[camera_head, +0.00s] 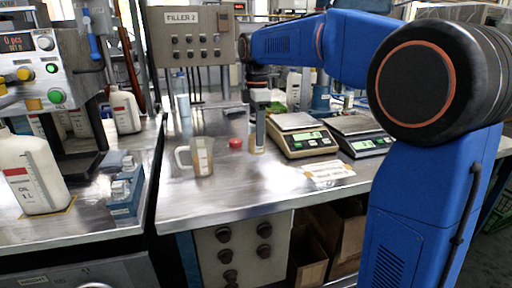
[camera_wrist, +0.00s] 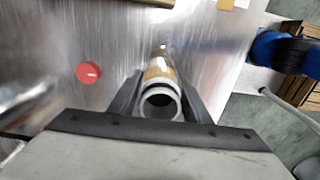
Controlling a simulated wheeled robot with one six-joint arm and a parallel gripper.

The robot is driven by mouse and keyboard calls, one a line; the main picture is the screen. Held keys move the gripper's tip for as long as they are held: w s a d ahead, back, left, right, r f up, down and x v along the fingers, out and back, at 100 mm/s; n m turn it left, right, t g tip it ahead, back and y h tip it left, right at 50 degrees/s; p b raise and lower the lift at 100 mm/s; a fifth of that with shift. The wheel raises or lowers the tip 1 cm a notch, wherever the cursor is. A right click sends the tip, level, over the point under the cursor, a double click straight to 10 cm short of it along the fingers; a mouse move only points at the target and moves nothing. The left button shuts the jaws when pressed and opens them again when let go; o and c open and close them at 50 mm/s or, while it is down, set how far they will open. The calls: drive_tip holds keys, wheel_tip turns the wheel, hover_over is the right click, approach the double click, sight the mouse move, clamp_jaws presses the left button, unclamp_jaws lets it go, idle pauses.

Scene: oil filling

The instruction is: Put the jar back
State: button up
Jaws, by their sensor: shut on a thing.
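The jar (camera_wrist: 160,101) is a clear, round-mouthed container with a pale rim and tan contents or label. In the wrist view my gripper (camera_wrist: 160,92) has a finger on each side of it and is shut on it. The jar is uncapped. In the head view the jar (camera_head: 257,136) is under my gripper (camera_head: 258,107), at the steel bench, left of the scale. I cannot tell whether its base touches the bench. A red cap (camera_head: 235,143) lies on the bench just left of the jar; it also shows in the wrist view (camera_wrist: 88,72).
A measuring jug (camera_head: 201,157) with brownish liquid stands left of the cap. Two scales (camera_head: 303,140) (camera_head: 358,138) stand to the right. A paper label (camera_head: 328,170) lies in front of them. White oil bottles (camera_head: 36,178) stand at the left station.

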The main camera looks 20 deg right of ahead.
drive_tip(key=shift+f, duration=2.2)
drive_tip(key=shift+f, duration=0.1)
drive_tip(key=o, duration=1.2)
drive_tip(key=shift+c, duration=0.2)
wheel_tip(320, 180, up, 12)
drive_tip(key=shift+r, duration=0.15)
drive_tip(key=s+d+f+m+t, duration=0.2)
drive_tip(key=s+f+m, duration=0.7)
drive_tip(key=s, duration=0.7)
drive_tip(key=s+d+f+m+t, duration=0.2)
drive_tip(key=s+d+f+m, duration=0.3)
drive_tip(key=s+f+m, duration=0.4)
drive_tip(key=s+f, duration=0.5)
drive_tip(key=s, duration=0.3)
drive_tip(key=shift+s+f+t, duration=0.2)
drive_tip(key=shift+f+t, duration=0.1)
drive_tip(key=shift+t, duration=0.1)
